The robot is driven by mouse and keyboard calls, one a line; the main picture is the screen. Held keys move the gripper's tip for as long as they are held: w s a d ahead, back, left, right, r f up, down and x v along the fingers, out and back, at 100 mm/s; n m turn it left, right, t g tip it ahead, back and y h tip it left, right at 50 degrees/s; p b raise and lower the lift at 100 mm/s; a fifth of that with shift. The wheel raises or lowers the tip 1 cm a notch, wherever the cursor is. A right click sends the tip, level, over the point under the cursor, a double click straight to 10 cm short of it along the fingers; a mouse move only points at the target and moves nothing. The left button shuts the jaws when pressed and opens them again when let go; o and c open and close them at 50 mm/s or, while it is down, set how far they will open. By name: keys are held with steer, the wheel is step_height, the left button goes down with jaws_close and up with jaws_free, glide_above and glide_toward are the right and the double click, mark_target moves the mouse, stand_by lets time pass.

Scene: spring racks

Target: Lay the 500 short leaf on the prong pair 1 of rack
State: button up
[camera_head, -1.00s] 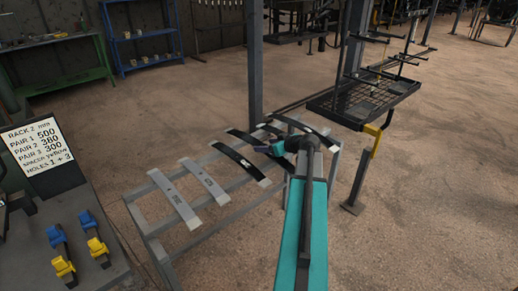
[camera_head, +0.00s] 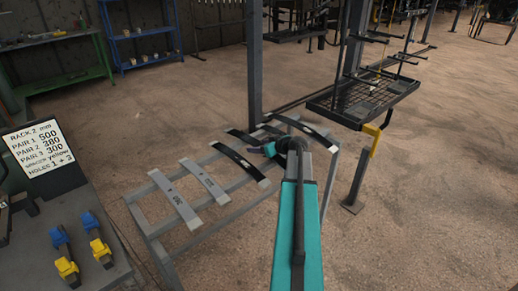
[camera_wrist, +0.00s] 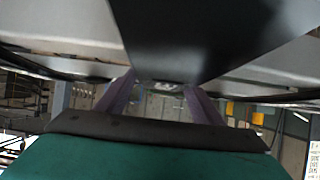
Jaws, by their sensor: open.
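Several leaves lie side by side across a grey metal stand (camera_head: 186,236). Two are light grey (camera_head: 175,195) (camera_head: 203,180), and a black leaf (camera_head: 240,163) with a pale end lies beside them. More dark leaves (camera_head: 306,131) lie toward the back right. Their marks are too small to read, so I cannot tell which is the 500 short leaf. My gripper (camera_head: 262,150) is low over the dark leaves. In the wrist view my gripper (camera_wrist: 160,95) has its purple fingers apart, with a dark leaf (camera_wrist: 205,35) close in front; contact is unclear. A rack (camera_head: 366,98) with prongs (camera_head: 408,58) stands at the right.
A sign (camera_head: 45,150) at the left reads rack 2, pair 1 500, pair 2 380, pair 3 300, spacer yellow, holes 1 + 3. Blue (camera_head: 57,236) and yellow (camera_head: 66,268) pieces sit on a bench. A post (camera_head: 254,70) rises behind the stand.

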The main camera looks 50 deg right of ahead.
stand_by(0.4)
jaws_close()
steer(key=shift+r, duration=0.1)
